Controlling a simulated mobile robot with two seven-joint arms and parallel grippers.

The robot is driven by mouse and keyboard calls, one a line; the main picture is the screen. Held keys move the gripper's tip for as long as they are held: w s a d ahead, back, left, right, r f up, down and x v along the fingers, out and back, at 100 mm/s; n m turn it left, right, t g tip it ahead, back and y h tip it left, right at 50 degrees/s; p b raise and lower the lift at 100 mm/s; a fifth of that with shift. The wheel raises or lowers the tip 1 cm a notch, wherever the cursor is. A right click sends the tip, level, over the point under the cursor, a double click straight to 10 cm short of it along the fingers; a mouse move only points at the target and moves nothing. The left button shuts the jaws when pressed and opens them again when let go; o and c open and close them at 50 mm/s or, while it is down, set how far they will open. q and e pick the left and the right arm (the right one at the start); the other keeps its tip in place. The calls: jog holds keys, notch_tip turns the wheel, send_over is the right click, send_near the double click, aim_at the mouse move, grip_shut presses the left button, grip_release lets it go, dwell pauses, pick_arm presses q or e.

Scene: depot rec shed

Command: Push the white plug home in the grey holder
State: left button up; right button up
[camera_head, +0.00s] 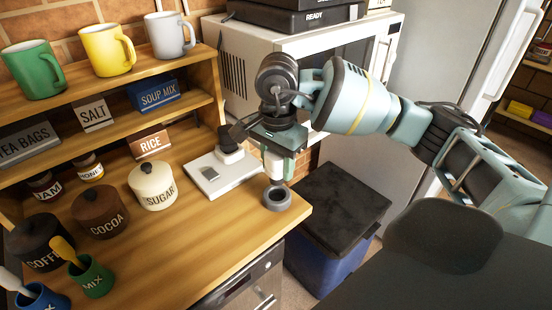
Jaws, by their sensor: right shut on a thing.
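The grey holder (276,198) is a short round ring on the wooden counter, close to its front right corner. My right gripper (277,166) points down just above the holder. It is shut on the white plug (273,168), which shows as a pale piece between the fingers. The fingers hide part of the plug. Its lower end is just above or at the holder's opening; I cannot tell whether it touches or has entered. My left gripper is not in view.
A white board (222,178) with dark parts lies left of the holder. A white sugar jar (153,186) and dark canisters stand further left. A microwave (300,55) is behind my right arm. A dark-lidded blue bin (345,210) stands beyond the counter's right edge.

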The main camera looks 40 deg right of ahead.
aim_at(277, 184)
notch_tip(277, 184, down, 3)
jog(key=shift+r+b, duration=0.2)
jog(key=shift+b, duration=0.3)
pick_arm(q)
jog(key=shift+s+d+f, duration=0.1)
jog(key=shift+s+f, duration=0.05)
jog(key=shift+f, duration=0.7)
pick_arm(e)
jog(key=shift+f, duration=0.3)
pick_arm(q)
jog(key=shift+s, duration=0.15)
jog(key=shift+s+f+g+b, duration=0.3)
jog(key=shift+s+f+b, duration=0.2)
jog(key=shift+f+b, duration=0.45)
pick_arm(e)
jog(key=shift+f, duration=1.45)
jog(key=o, duration=1.1)
jog(key=shift+c, duration=0.2)
